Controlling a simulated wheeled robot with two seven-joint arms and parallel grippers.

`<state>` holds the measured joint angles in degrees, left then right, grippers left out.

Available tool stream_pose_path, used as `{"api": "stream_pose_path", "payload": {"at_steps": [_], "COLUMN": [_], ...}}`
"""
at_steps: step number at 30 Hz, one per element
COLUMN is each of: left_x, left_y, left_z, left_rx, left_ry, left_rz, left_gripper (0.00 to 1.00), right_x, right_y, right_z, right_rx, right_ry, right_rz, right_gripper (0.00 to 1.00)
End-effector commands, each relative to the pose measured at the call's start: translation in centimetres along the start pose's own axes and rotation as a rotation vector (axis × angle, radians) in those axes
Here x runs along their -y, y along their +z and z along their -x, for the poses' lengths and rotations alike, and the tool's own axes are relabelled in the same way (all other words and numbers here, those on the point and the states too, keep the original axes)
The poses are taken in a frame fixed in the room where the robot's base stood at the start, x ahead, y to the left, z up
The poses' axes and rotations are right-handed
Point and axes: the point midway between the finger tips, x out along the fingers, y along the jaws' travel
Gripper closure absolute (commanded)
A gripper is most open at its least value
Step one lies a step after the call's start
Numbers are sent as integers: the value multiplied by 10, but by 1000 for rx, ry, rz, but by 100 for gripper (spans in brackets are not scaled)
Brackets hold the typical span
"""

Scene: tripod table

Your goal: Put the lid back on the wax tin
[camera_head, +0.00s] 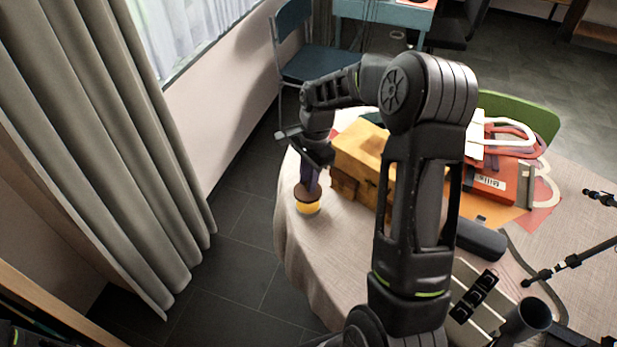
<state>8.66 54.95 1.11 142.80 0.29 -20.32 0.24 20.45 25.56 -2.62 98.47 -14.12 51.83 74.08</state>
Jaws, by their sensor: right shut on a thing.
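The wax tin (309,209) is a small yellow round tin near the left edge of the table. A dark brown round lid (303,193) is directly above it, slightly tilted in the picture. The lid covers the tin's top, and I cannot tell whether it rests on the rim or hovers just over it. My right gripper (310,176) points down over the tin and is shut on the lid. The fingertips are small and dark here. My left gripper is not in view.
The round table (300,258) has a pale cloth. A wooden box (358,157) stands close right of the tin. A red book (490,186), a dark case (481,240) and a dark cup (526,318) lie farther right. A blue chair (318,62) stands behind.

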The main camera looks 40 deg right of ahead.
Motion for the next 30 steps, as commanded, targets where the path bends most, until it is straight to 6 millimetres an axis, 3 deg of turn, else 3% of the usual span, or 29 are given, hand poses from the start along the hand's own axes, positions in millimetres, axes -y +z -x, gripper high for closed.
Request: {"api": "stream_pose_path", "payload": {"at_steps": [13,30], "left_x": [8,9], "left_y": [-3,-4], "left_z": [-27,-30], "left_rx": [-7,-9], "left_ry": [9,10], "left_rz": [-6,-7], "left_gripper": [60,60], "right_x": [0,0], "right_y": [-5,-6], "right_z": [-44,-50], "right_rx": [1,0], "right_ry": [1,0], "right_rz": [0,0], "right_gripper": [100,100]}}
